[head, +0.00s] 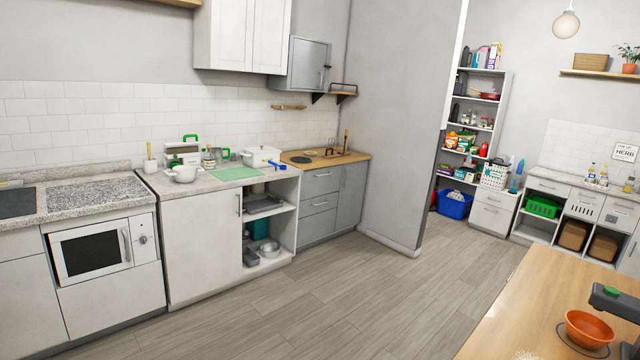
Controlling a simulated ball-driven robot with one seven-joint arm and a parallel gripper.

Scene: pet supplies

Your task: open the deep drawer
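My gripper is not in view. Several closed drawer fronts show, and I cannot tell which is the deep drawer. A grey drawer unit (320,204) with bar handles stands under the wooden counter at the middle back. A small white drawer unit (491,214) stands beyond the partition, beside the tall shelf. More white drawer fronts (620,214) show under the counter at the far right, partly cut by the frame edge. All these fronts look shut.
A wooden table (510,325) with an orange bowl (588,329) fills the lower right. A grey partition (405,130) stands between the kitchen and the back area. A blue basket (454,204) is on the floor by the shelf. The wood floor (350,290) between is clear.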

